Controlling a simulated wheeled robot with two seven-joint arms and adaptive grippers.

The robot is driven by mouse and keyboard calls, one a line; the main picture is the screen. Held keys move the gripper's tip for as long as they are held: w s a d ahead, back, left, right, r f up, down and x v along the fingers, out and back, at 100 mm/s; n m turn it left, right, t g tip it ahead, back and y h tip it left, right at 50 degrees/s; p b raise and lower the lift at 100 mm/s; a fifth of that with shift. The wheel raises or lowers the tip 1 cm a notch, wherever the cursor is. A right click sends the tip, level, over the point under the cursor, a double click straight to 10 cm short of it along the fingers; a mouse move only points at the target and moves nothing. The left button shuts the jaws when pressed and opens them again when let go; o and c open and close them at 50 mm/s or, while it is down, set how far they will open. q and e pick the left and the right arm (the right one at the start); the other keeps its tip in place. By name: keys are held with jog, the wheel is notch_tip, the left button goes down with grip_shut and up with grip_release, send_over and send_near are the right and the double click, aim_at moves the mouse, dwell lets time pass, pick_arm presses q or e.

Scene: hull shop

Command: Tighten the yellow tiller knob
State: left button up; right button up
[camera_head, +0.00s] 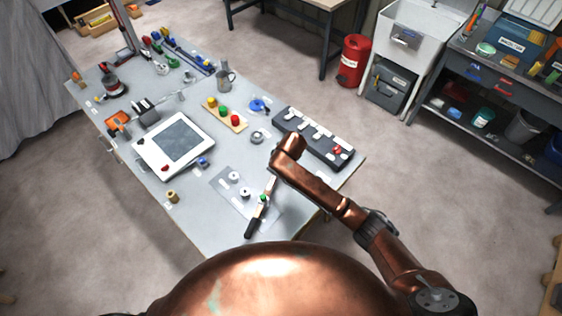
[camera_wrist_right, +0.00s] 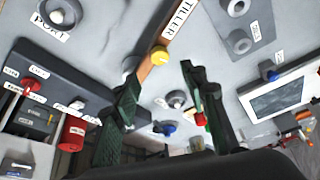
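The yellow tiller knob (camera_wrist_right: 160,55) sits at the end of an orange-brown tiller bar with a TILLER label in the right wrist view. My right gripper (camera_wrist_right: 158,73) is open, its two green fingers on either side of the knob in that picture. No contact can be made out, and the depth between fingertips and knob is hard to judge. In the head view the tiller bar (camera_head: 258,213) with its black grip lies near the table's front right. My right arm covers the area around the knob there, and the right gripper is hidden. My left gripper is in neither view.
A grey plate with white-grey knobs (camera_head: 245,192) lies left of the tiller. A black panel (camera_head: 312,138) with a red knob stands behind it. A wooden board with coloured buttons (camera_head: 225,113) and a white-framed screen (camera_head: 173,143) lie farther left. A red bin (camera_head: 354,60) stands beyond the table.

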jog(key=shift+v, duration=1.7)
